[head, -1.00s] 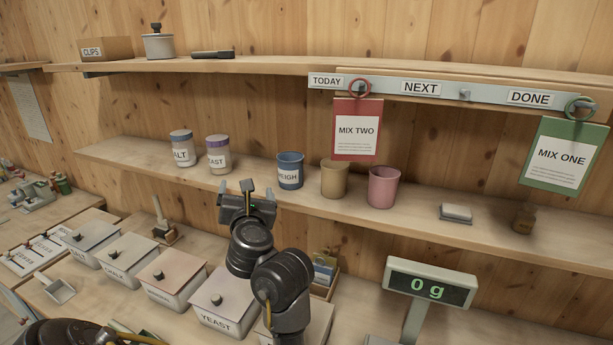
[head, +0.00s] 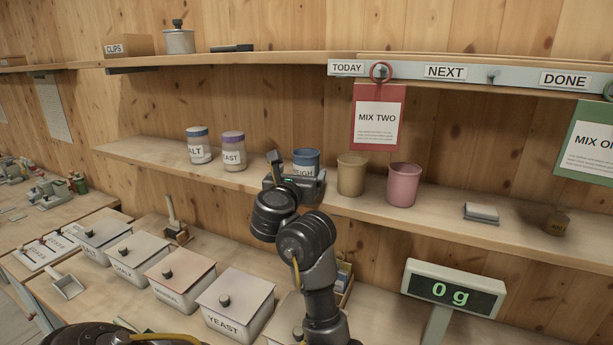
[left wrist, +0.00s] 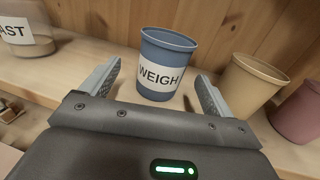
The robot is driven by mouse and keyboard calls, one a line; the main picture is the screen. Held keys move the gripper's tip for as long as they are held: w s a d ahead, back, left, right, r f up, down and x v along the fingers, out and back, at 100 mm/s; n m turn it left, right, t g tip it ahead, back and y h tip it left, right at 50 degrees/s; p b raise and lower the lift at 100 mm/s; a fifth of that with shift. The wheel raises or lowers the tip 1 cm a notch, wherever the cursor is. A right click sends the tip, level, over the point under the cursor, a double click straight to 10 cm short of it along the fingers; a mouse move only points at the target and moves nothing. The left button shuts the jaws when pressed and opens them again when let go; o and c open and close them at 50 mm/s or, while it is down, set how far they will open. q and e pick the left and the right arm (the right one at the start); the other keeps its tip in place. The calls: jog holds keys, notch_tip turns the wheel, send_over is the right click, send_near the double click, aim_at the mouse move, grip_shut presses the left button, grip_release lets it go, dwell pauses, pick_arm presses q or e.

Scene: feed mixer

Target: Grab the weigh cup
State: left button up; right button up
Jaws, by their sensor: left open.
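The weigh cup (head: 306,159) is blue with a white WEIGH label and stands upright on the lower shelf. In the head view my left gripper (head: 295,178) is in front of it and hides its lower part. In the left wrist view the cup (left wrist: 167,65) stands upright just ahead, between the lines of the two fingers. My left gripper (left wrist: 157,88) is open, with one finger to each side, and no finger is seen touching the cup. My right gripper is not in view.
A tan cup (head: 351,175) and a pink cup (head: 404,185) stand right of the weigh cup. The YEAST jar (head: 233,152) and SALT jar (head: 198,146) stand to its left. The upper shelf (head: 290,60) runs above. Lidded bins and a scale display (head: 452,291) are below.

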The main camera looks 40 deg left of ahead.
aim_at(302, 171)
pick_arm(q)
jog(key=shift+r, duration=0.1)
jog(key=b+x, duration=0.3)
jog(key=x, duration=0.1)
jog(key=shift+w, duration=0.3)
jog(key=shift+w+a, duration=0.25)
jog(key=shift+w, duration=0.15)
jog(key=shift+s+d+r, duration=0.15)
jog(key=shift+r, duration=0.05)
jog(key=c, duration=1.1)
jog(key=shift+o, duration=0.2)
notch_tip(302, 171, up, 10)
jog(key=p, duration=0.6)
